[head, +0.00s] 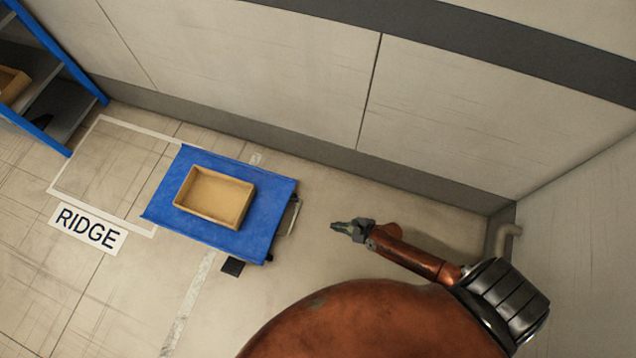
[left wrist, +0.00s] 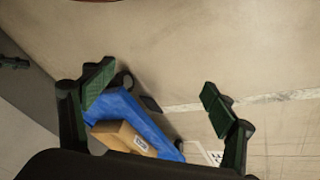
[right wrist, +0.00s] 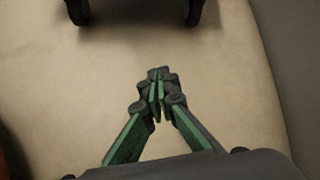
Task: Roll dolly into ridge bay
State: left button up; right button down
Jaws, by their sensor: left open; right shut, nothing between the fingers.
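The blue dolly (head: 265,205) stands on the floor with an open tan crate (head: 214,196) on its deck. Its left part overlaps the right side of the white-outlined bay marked RIDGE (head: 88,228); most of the outline to the left is empty. A handle bar (head: 293,217) is on the dolly's right side. My right gripper (head: 334,226) is shut and empty, to the right of the handle and apart from it. It also shows in the right wrist view (right wrist: 156,88). My left gripper (left wrist: 158,85) is open, with the dolly (left wrist: 150,122) and crate (left wrist: 122,138) beyond its fingers.
A wall with a dark base strip (head: 330,155) runs behind the bay and dolly. A blue-framed shelf (head: 60,85) stands at the left. A pipe (head: 508,236) is in the right corner. A dark square (head: 233,267) lies on the floor in front of the dolly.

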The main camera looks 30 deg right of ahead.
pick_arm(q)
jog(key=shift+w+d+r+b, duration=0.3)
jog(key=shift+r+b, duration=0.1)
jog(key=shift+b, duration=1)
pick_arm(e)
jog(key=w+a+f+m+y, duration=0.1)
jog(key=w+a+f+m, duration=0.1)
jog(key=w+a, duration=0.7)
jog(key=shift+w+a+f+m, duration=0.2)
jog(key=shift+w+a+m, duration=0.15)
jog(key=shift+w+m, duration=0.15)
